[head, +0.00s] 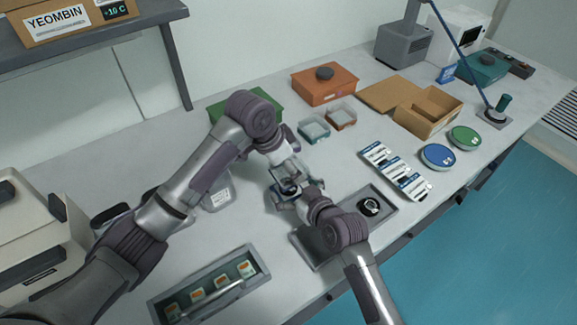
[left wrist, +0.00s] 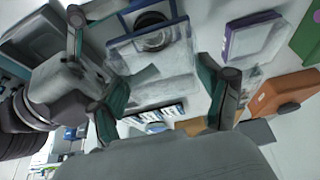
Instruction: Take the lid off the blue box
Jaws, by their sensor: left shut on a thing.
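The small blue box (head: 289,188) stands on the table between my two grippers, partly covered by them. In the left wrist view the blue box (left wrist: 183,10) shows at the top edge, with a round dark thing in or on it. A clear, pale lid (left wrist: 165,70) lies between the fingers of my left gripper (left wrist: 168,95), which is shut on it. In the head view my left gripper (head: 290,168) is at the box's far side, partly hidden. My right gripper (head: 298,197) is close on the near side, its fingers apart; I cannot tell whether they touch the box.
Clear-lidded boxes (head: 314,129), an orange box (head: 323,87) and a green box (head: 232,106) stand behind. A grey tray (head: 391,207) with a round black thing is right of my right gripper. A slide tray (head: 205,287) lies front left. White packets (head: 397,172) lie at right.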

